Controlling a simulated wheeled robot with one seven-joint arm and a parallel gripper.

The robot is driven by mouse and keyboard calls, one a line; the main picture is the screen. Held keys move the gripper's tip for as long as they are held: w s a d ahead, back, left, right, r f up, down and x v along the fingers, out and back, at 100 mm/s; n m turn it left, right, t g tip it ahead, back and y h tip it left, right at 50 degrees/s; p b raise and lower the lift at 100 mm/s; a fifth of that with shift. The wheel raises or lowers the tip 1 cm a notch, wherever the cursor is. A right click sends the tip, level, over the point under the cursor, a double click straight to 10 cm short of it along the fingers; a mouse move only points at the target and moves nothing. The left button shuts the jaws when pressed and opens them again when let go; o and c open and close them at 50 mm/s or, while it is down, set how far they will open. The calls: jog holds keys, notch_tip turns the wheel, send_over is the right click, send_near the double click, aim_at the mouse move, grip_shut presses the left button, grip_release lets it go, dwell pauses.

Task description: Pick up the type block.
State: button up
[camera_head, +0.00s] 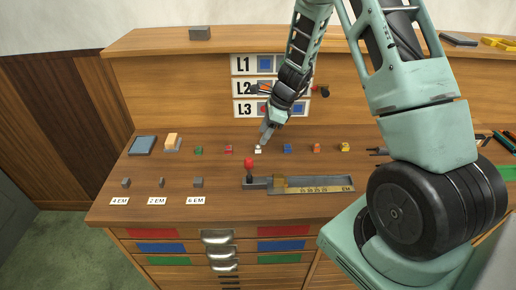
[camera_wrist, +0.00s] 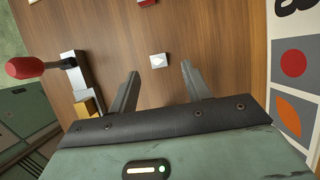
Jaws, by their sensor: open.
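A small white type block (camera_head: 258,149) stands on the wooden bench top, in a row of several small coloured blocks. In the wrist view the white block (camera_wrist: 157,60), with a pale diamond mark on its top, lies just beyond the fingertips, roughly midway between them. My gripper (camera_head: 265,136) is open and empty, pointing down just above and behind the white block. Its two spread fingers show in the wrist view (camera_wrist: 160,70). The fingers appear apart from the block; the exact height gap is hard to tell.
A green block (camera_head: 198,150) and red block (camera_head: 228,149) stand left; blue (camera_head: 287,148), orange (camera_head: 317,148) and yellow (camera_head: 345,147) blocks stand right. A metal caster with a red-knobbed lever (camera_head: 248,165) lies in front. The L1–L3 signs (camera_head: 244,87) stand behind.

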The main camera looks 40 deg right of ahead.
aim_at(258, 147)
jog(key=shift+s+p+x, duration=0.15)
jog(key=shift+p+x, duration=0.2)
jog(key=shift+x, duration=1)
jog(key=shift+s+p+x, duration=0.1)
jog(key=shift+p+x, duration=0.2)
jog(key=shift+x, duration=1.05)
grip_shut()
